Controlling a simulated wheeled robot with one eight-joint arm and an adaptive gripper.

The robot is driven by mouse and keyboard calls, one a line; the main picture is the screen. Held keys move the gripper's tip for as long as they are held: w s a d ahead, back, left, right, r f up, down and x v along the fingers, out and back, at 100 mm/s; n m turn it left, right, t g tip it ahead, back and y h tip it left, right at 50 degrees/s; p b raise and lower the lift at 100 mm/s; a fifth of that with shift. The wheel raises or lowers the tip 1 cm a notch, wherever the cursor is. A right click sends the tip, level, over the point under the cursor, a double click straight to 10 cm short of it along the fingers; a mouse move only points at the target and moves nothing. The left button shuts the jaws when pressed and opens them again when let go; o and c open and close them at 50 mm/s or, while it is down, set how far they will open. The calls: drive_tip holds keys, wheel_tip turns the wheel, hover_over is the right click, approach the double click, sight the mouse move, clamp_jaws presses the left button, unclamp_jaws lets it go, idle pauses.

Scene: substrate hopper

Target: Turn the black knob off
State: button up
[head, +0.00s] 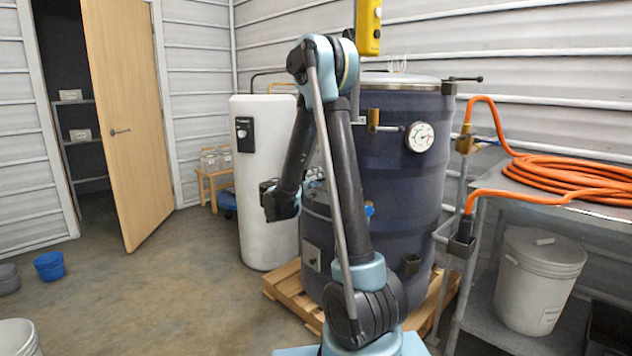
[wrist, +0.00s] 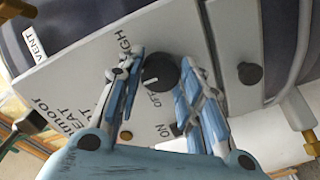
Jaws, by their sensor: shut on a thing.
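The black knob (wrist: 161,71) sits on a light grey panel (wrist: 70,82) in the wrist view. A short pale mark shows on its face, towards the lower left. Printed words near it read HIGH, OFF and ON; OFF is just below the knob. My gripper (wrist: 160,66) has one finger on each side of the knob and is shut on it. In the head view my own arm hides the knob and most of my gripper.
A dark round fitting (wrist: 250,74) sits right of the knob. The big dark blue tank (head: 400,190) stands on a wooden pallet (head: 285,290). A white cylinder (head: 264,180) stands left of it, an orange hose (head: 570,172) on a bench right. Floor at left is mostly clear.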

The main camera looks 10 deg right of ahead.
drive_tip(key=n, duration=1.2)
drive_tip(key=shift+f, duration=0.1)
drive_tip(key=shift+n, duration=0.3)
idle(0.3)
drive_tip(key=o, duration=1.1)
drive_tip(key=shift+w+f, duration=0.1)
drive_tip(key=shift+c, duration=0.2)
drive_tip(key=v, duration=1.2)
